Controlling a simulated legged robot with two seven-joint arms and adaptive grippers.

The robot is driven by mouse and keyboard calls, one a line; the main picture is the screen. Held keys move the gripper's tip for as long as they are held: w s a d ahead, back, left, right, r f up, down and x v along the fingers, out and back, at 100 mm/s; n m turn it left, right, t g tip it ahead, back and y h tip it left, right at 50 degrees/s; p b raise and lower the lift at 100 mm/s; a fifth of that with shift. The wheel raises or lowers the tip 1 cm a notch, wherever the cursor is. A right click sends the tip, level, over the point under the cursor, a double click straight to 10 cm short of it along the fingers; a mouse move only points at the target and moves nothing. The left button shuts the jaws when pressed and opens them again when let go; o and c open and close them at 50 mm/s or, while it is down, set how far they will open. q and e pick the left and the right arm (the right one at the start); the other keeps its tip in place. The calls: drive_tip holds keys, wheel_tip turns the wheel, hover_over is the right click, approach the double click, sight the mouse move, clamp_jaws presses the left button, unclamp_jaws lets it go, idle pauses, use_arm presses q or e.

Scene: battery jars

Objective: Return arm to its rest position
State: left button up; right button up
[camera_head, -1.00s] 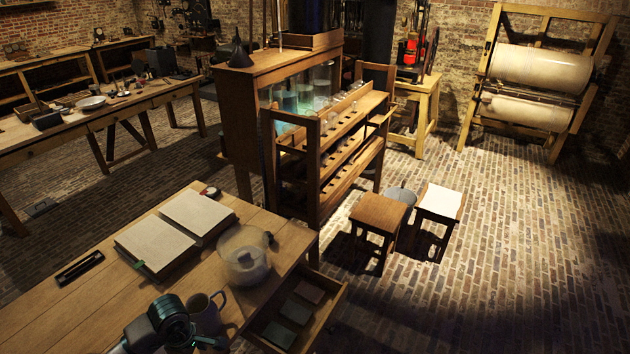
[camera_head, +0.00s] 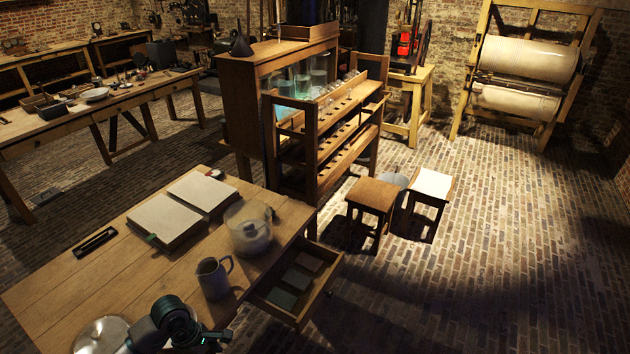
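Part of my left arm, dark with a rounded joint, shows at the bottom edge of the view over the near table (camera_head: 60,290). A clear glass jar (camera_head: 249,229) with something pale inside stands farther back. A round metal lid or dish (camera_head: 101,336) lies beside the arm at the bottom left, partly cut off by the frame.
Two thick books or pads (camera_head: 165,222) and a dark pen tray (camera_head: 95,241) lie on the table. An open drawer (camera_head: 297,283) juts out at its right. A wooden rack (camera_head: 312,170) and two stools (camera_head: 371,196) stand beyond. Brick floor at right is clear.

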use_arm(q)
drive_tip(key=w+d+f+n+t+h, duration=0.2)
drive_tip(key=w+d+f+n+h, duration=0.15)
drive_tip(key=d+n+h, duration=0.3)
drive_tip(key=w+d+f+n+t+h, duration=0.3)
drive_tip(key=w+d+n+h, duration=0.15)
drive_tip(key=d+n, duration=0.3)
drive_tip(key=w+a+f+n+t+y, duration=0.1)
drive_tip(key=a+f+n+t+y, duration=0.25)
drive_tip(key=f+n, duration=0.55)
drive_tip(key=w+a+f+n+t+y, duration=0.1)
drive_tip(key=a+f+n+t+y, duration=0.1)
drive_tip(key=a+f+n+t, duration=0.6)
drive_tip(key=s+a+f+n+g+y, duration=0.2)
drive_tip(key=s+f+n+g+y, duration=0.5)
drive_tip(key=s+f+n, duration=0.95)
drive_tip(key=s+d+f+n+g, duration=0.1)
drive_tip(key=s+f, duration=0.3)
drive_tip(key=s, duration=0.4)
drive_tip(key=s+d+f+n+g+y, duration=0.1)
drive_tip(key=s+f+g, duration=0.3)
drive_tip(key=s, duration=0.5)
drive_tip(key=s+d+f+n+g, duration=0.2)
drive_tip(key=s+f, duration=0.3)
drive_tip(key=s, duration=0.4)
drive_tip(key=shift+f+g, duration=0.25)
drive_tip(key=shift+g, duration=0.2)
use_arm(e)
drive_tip(key=shift+w+a, duration=0.3)
drive_tip(key=shift+a, duration=0.3)
